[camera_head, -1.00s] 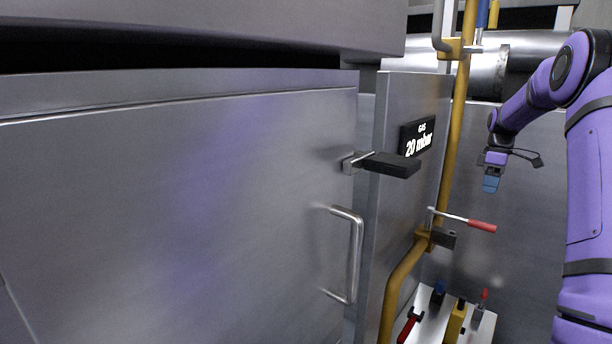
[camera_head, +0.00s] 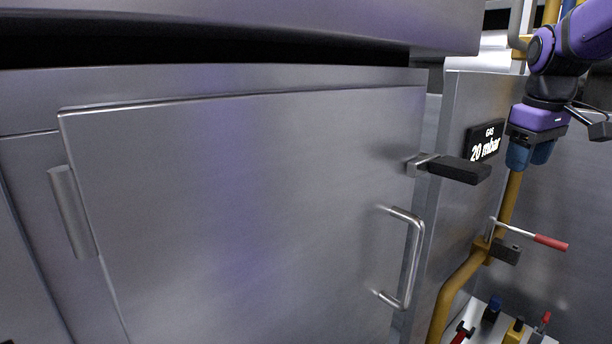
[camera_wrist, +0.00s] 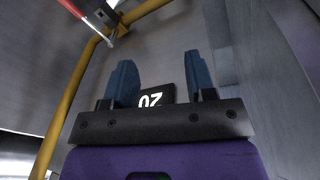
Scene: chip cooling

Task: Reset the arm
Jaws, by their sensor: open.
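My gripper (camera_head: 530,156) is at the upper right of the head view, at the end of my purple arm. Its blue fingers point down, beside the black sign reading "GAS 20 mbar" (camera_head: 485,141). In the wrist view my gripper (camera_wrist: 160,82) shows two blue fingers spread apart with nothing between them. Part of the sign (camera_wrist: 152,97) shows beyond the gap, partly hidden by the gripper's body.
A metal door (camera_head: 250,200) with a black latch (camera_head: 460,170) and a bar handle (camera_head: 412,260) fills the left. A yellow pipe (camera_head: 455,290) with a red-handled lever (camera_head: 550,242) runs at right. Several tools lie on a white surface (camera_head: 490,312) below.

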